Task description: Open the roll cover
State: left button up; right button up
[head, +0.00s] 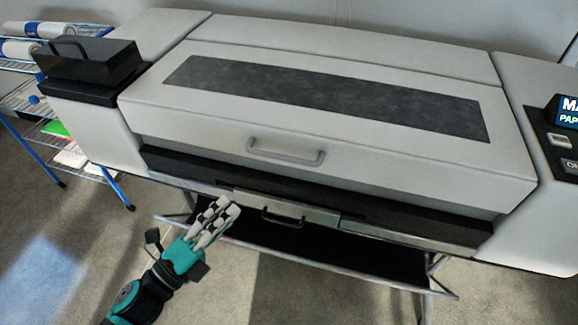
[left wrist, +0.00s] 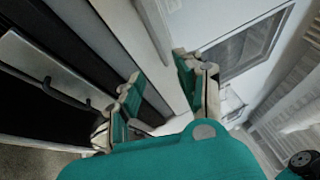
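A large light-grey printer fills the head view. Its wide front cover (head: 300,110) has a dark panel and a grey bar handle (head: 285,151), and looks closed. Below it is a black recess, then a lower grey front panel (head: 320,214) with a black handle (head: 283,216). I cannot tell for certain which part is the roll cover. My left gripper (head: 222,208) is in front of and below the cover, left of both handles. In the left wrist view its fingers (left wrist: 160,88) are apart, with nothing seen between them. The black handle (left wrist: 66,92) shows left of them. My right gripper is not in view.
A dark catch basket (head: 300,243) on a metal frame hangs under the printer. A blue wire rack (head: 45,130) with rolls and papers stands at the left. A black box (head: 90,62) sits on the printer's left end. A screen (head: 568,110) is at the right. Floor in front is clear.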

pick_arm(q)
jog(key=n, duration=0.1)
jog(key=p, duration=0.5)
send_near(281, 155)
jog(key=shift+n, duration=0.3)
jog(key=x, duration=0.9)
jog(key=shift+f, duration=0.25)
jog(key=shift+w+d, duration=0.35)
jog(key=shift+d, duration=0.1)
grip_shut()
